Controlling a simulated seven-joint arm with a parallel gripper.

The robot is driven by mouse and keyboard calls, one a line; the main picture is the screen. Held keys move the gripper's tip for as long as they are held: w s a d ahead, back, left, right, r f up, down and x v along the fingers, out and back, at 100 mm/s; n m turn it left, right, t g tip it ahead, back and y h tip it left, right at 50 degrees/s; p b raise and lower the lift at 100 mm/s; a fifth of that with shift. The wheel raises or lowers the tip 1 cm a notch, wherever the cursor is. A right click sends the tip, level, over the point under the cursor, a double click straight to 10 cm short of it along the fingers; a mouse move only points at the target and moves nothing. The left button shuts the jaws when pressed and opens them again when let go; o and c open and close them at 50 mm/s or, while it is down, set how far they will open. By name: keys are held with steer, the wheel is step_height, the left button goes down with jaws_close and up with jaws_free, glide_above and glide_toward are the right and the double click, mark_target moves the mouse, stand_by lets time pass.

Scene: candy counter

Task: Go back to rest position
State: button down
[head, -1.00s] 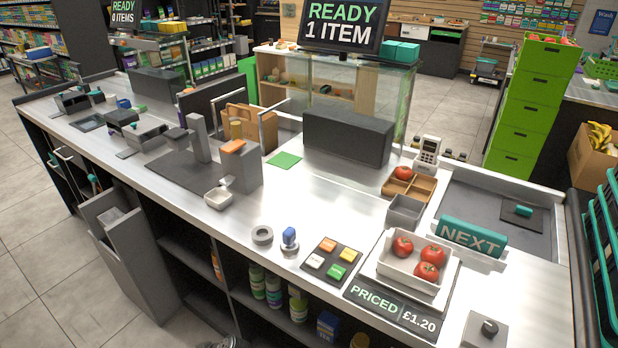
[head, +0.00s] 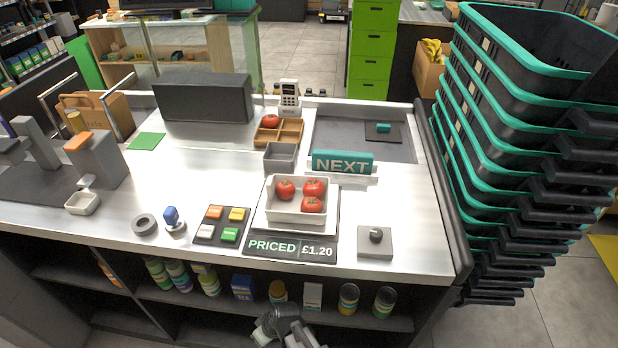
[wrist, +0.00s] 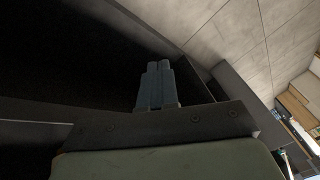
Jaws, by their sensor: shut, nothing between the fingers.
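My gripper (wrist: 158,66) shows in the wrist view with its two fingers side by side, shut and empty. Dark surfaces, perhaps the shelving under the counter, lie around it, with pale floor tiles beyond at the upper right. In the head view, a grey part of my arm (head: 281,324) shows at the bottom edge, in front of the counter's shelves. I cannot make out the fingertips there. The counter (head: 330,253) stands beyond and above that arm part.
A white tray (head: 271,213) with three tomatoes stands on the price scale (head: 264,244). A teal NEXT bar (head: 343,163) lies behind it. Stacked black-and-teal baskets (head: 500,130) stand right of the counter. Cans and jars (head: 348,299) line the shelf below.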

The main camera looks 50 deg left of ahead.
steer(key=w+d+f+m+t+h, duration=0.2)
steer(key=w+d, duration=1.3)
steer(key=w, duration=0.2)
steer(key=w+d+f+m+h, duration=0.1)
steer(key=w+d+f+m, duration=0.2)
steer(key=d, duration=0.6)
steer(key=w+d+m+h, duration=0.1)
steer(key=w+d+m, duration=0.2)
steer(key=w+d, duration=0.45)
steer(key=s+d+f+m+g+h, duration=0.1)
steer(key=d+m, duration=0.1)
steer(key=d, duration=0.6)
steer(key=s+d+f+m+g, duration=0.1)
steer(key=s+d+m, duration=0.15)
steer(key=d, duration=0.45)
steer(key=s+d+f+m+g+y, duration=0.2)
steer(key=s+d+m, duration=0.5)
steer(key=d, duration=0.5)
steer(key=shift+s+f+g, duration=0.15)
steer(key=shift+s+g, duration=0.55)
steer(key=shift+s, duration=0.3)
